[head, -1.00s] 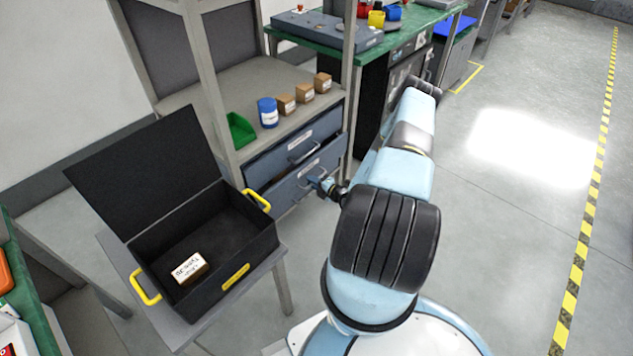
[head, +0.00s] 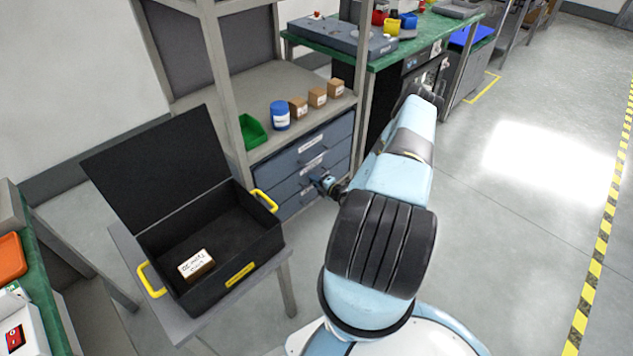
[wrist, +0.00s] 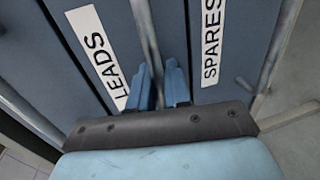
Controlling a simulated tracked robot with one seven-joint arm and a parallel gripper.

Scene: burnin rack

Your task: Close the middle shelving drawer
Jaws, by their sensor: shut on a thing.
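The shelving unit has three stacked blue-grey drawers. The middle drawer (head: 302,169) looks flush or nearly flush with the others in the head view. In the wrist view, the middle drawer (wrist: 78,18) carries the label LEADS, and its bar handle (wrist: 145,30) runs between my fingertips. My gripper (wrist: 160,82) is shut on that handle. In the head view, my gripper (head: 322,184) is at the drawer front, partly hidden by my wrist. The lowest drawer (wrist: 235,40) is labelled SPARES. The top drawer (head: 330,136) looks shut.
An open black case (head: 265,240) with a labelled box (head: 197,265) inside stands on a small table, left of the drawers. A green bin (head: 252,131), a blue container (head: 280,115) and small brown boxes (head: 317,97) sit on the shelf above. The floor to the right is clear.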

